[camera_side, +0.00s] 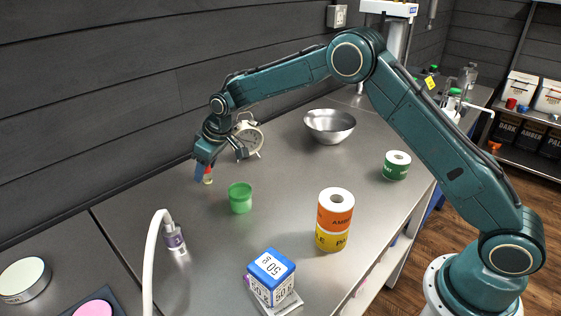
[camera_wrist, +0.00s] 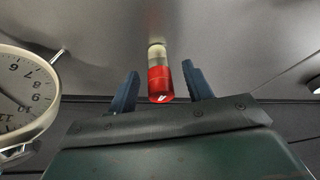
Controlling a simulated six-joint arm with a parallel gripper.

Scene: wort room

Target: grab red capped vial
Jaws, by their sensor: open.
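The red capped vial (camera_wrist: 159,82) stands between the two fingers of my gripper (camera_wrist: 160,86) in the wrist view, with a gap on each side. Its red cap faces the gripper body and its pale glass part extends away. In the side view the small vial (camera_side: 208,179) is at the fingertips of my gripper (camera_side: 204,172), low over the steel bench near the back wall. A finger partly hides it there. My gripper is open around the vial.
A clock (camera_side: 249,137) stands close to the right of my gripper. A green cup (camera_side: 240,198) is in front, a steel bowl (camera_side: 330,126) farther back. Orange and yellow rolls (camera_side: 334,220), a green roll (camera_side: 396,166) and a blue-topped box (camera_side: 271,277) stand on the bench (camera_side: 290,185).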

